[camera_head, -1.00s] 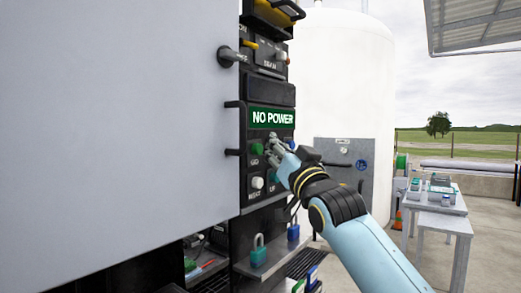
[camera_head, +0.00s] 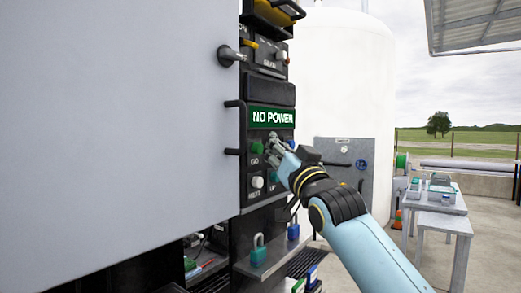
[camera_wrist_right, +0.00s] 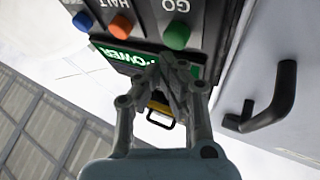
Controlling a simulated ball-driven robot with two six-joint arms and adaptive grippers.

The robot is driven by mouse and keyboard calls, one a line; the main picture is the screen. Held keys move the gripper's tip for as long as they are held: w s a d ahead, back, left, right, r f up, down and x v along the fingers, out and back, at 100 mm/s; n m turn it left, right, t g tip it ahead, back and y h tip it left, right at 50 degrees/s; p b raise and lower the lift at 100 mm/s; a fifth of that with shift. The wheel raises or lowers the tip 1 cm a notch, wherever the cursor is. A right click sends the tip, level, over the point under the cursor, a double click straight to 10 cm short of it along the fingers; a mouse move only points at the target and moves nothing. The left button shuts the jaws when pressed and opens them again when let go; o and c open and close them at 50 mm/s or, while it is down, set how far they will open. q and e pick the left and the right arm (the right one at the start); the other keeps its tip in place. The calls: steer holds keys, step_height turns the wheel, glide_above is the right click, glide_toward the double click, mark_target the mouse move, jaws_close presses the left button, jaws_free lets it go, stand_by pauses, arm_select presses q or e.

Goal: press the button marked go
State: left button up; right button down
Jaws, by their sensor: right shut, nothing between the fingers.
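The green GO button (camera_head: 257,148) is on the dark control panel (camera_head: 245,190), under the green NO POWER sign (camera_head: 271,118). In the right wrist view the GO button (camera_wrist_right: 177,37) stands beside an orange HALT button (camera_wrist_right: 120,27) and a blue button (camera_wrist_right: 83,21). My right gripper (camera_head: 271,144) is shut and empty, just right of the GO button in the head view. In the right wrist view its fingertips (camera_wrist_right: 172,62) are close to the green button; I cannot tell whether they touch it. My left gripper is not in view.
A large grey panel (camera_head: 120,100) fills the left, with black handles (camera_head: 233,103) at its edge. A white RESET button (camera_head: 257,182) is below GO. Padlocks (camera_head: 259,250) stand on a shelf below. A white tank (camera_head: 345,80) is behind; a table (camera_head: 440,205) is at right.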

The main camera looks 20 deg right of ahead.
steer(key=shift+w, duration=0.1)
steer(key=shift+w+a, duration=0.25)
steer(key=shift+w+a+p, duration=0.25)
steer(key=shift+w+p, duration=0.25)
stand_by(1.0)
steer(key=shift+s+d, duration=0.5)
steer(key=shift+s, duration=0.4)
steer(key=s+d+b, duration=0.1)
steer(key=s+b, duration=0.1)
steer(key=s, duration=0.1)
steer(key=s+d+b, duration=0.1)
steer(key=shift+s+d+b, duration=0.15)
steer(key=shift+d+b, duration=0.15)
steer(key=shift+b, duration=0.05)
